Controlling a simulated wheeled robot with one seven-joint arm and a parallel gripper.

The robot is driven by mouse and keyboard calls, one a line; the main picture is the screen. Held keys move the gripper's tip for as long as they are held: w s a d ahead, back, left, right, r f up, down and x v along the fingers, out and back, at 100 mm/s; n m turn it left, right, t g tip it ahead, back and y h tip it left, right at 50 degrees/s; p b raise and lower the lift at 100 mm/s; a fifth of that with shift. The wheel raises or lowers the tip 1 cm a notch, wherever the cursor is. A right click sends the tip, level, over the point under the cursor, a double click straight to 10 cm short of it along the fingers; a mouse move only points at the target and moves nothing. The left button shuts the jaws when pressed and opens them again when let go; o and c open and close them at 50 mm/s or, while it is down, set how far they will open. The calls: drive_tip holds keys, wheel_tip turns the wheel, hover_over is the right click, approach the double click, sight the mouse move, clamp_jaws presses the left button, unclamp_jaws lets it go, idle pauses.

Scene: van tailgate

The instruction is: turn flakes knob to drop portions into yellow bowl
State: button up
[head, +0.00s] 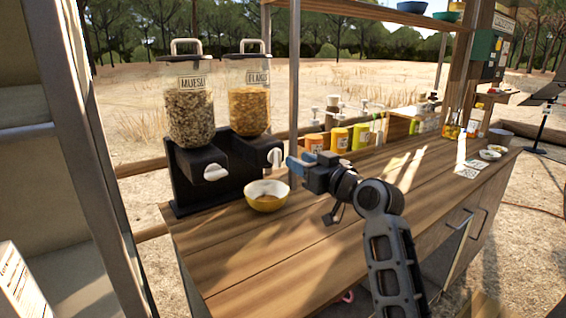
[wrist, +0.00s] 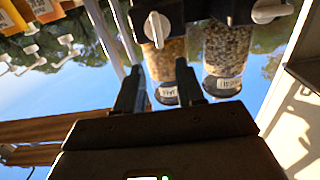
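The flakes dispenser (head: 249,100) stands right of the muesli dispenser, holding golden flakes. Its white flakes knob (head: 275,157) faces the counter's right side. My gripper (head: 291,163) is just right of the flakes knob in the head view. In the wrist view, which is upside down, my gripper (wrist: 159,66) has its two dark fingers apart with nothing between them. The flakes knob (wrist: 157,29) shows ahead of the gap, apart from the fingers.
The muesli dispenser (head: 189,110) has its own white knob (head: 215,173) close by on the left. Orange and yellow jars (head: 338,139) and pump bottles line the counter's back. The wooden counter (head: 240,255) is clear in front of the bowl.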

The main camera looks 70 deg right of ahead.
sight(281, 151)
drive_tip(key=shift+p+x, duration=0.6)
drive_tip(key=shift+x, duration=3.25)
clamp_jaws()
